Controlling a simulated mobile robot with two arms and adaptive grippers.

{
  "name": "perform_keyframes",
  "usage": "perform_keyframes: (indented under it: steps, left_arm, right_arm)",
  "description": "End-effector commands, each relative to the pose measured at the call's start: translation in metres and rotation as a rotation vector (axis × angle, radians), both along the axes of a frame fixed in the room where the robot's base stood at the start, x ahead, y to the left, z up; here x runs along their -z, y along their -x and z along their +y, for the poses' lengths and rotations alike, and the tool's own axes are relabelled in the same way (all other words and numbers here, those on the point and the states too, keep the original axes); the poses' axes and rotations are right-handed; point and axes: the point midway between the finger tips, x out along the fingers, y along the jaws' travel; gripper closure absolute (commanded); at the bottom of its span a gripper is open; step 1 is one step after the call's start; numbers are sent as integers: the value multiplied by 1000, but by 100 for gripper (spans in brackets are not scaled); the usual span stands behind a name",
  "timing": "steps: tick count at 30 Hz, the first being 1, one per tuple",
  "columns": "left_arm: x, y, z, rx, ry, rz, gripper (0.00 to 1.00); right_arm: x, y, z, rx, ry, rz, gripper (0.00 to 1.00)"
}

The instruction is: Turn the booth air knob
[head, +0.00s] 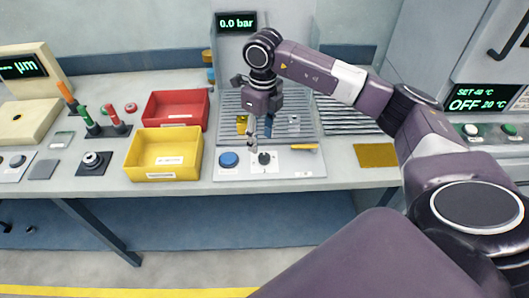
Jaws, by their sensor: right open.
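A small dark knob (264,158) sits on a white plate on the front panel (296,168) of the booth. A larger blue knob (229,160) is to its left on the same panel. A display (237,22) above the booth reads 0.0 bar. My right gripper (260,143) points down just above and in front of the dark knob, with its fingers apart and nothing between them. I cannot tell whether a finger touches the knob. My left gripper is not in view.
A yellow bin (164,154) and a red bin (176,108) stand left of the panel. Several coloured-handled tools (92,122) stand further left. A yellow-handled item (304,147) lies right of the knob. A gold plate (376,155) lies on the bench at right.

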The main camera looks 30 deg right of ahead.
Motion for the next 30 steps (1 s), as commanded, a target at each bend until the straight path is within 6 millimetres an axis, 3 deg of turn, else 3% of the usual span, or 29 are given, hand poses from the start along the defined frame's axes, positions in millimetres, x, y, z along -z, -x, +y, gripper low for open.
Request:
perform_keyframes:
  steps: [4, 18, 28, 30]
  left_arm:
    - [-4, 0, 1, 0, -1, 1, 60]
    - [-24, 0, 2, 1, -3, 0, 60]
    - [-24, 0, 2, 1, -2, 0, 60]
    - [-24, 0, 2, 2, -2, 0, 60]
  right_arm:
    - [6, 2, -13, 14, 37, 15, 56]
    - [70, 2, -11, 12, 31, 14, 56]
    - [75, 2, -11, 11, 31, 10, 56]
    - [75, 2, -11, 11, 31, 10, 63]
